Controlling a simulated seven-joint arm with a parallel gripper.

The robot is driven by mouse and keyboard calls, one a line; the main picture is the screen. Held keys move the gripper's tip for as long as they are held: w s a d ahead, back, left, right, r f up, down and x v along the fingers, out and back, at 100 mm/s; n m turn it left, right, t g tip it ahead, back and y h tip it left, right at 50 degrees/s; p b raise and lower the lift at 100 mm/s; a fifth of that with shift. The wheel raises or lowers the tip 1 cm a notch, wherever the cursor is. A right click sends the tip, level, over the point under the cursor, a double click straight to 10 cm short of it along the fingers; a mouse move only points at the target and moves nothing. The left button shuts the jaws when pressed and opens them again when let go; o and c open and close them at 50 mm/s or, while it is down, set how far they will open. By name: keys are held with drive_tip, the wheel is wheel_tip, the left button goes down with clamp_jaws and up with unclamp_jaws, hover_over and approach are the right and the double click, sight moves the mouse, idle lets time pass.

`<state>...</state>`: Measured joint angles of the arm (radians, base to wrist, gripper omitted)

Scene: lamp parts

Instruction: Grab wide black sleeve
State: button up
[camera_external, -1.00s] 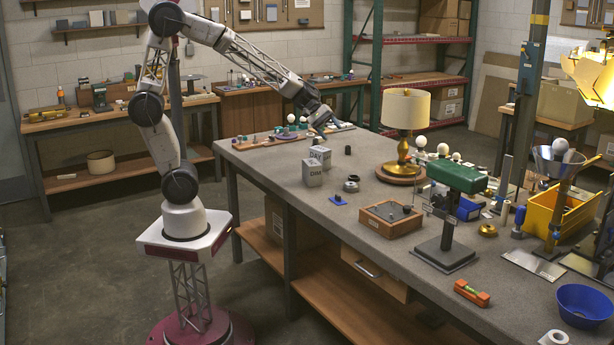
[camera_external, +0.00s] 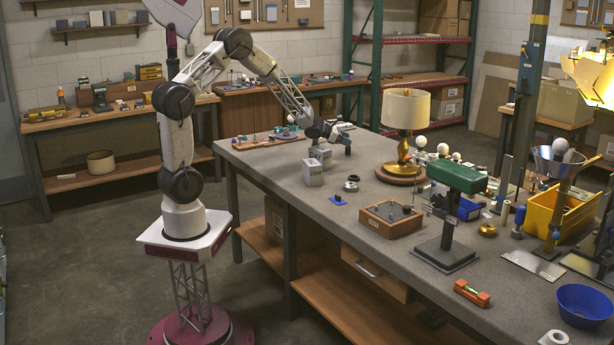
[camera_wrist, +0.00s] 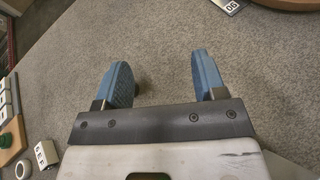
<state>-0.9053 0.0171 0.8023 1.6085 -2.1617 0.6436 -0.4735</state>
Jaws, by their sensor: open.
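My gripper (camera_external: 345,141) is low over the far part of the grey workbench (camera_external: 262,160), with its blue fingers apart and nothing between them in the wrist view (camera_wrist: 163,75). A small dark piece (camera_wrist: 137,88) shows just inside the left finger, partly hidden by it; it looks like the short black cylinder, possibly the sleeve, that stands at this spot on the bench. In the external view the cylinder is at the fingertips and hard to make out (camera_external: 348,151). I cannot tell whether a finger touches it.
Two grey-white lettered blocks (camera_external: 312,173) stand near the gripper. A brass lamp with a cream shade (camera_external: 405,110) stands to the right. A wooden box (camera_external: 378,224) and a green-topped stand (camera_external: 455,178) are nearer. Bare bench lies ahead of the fingers.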

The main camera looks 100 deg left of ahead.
sight(351, 154)
drive_tip(key=s+a+f+n, duration=0.1)
drive_tip(key=a, duration=0.1)
drive_tip(key=s+a+f+n+y, duration=0.1)
drive_tip(key=s+a+f, duration=0.1)
drive_tip(key=a, duration=0.1)
drive_tip(key=s+a+f+n+y, duration=0.1)
drive_tip(key=a, duration=0.1)
drive_tip(key=shift+s+a+f+n+g, duration=0.15)
drive_tip(key=shift+a+f+n+g, duration=0.1)
drive_tip(key=shift+f+n+g, duration=0.15)
drive_tip(key=shift+x, duration=1.3)
drive_tip(key=shift+x, duration=2.6)
drive_tip(key=shift+f, duration=0.1)
drive_tip(key=c, duration=1)
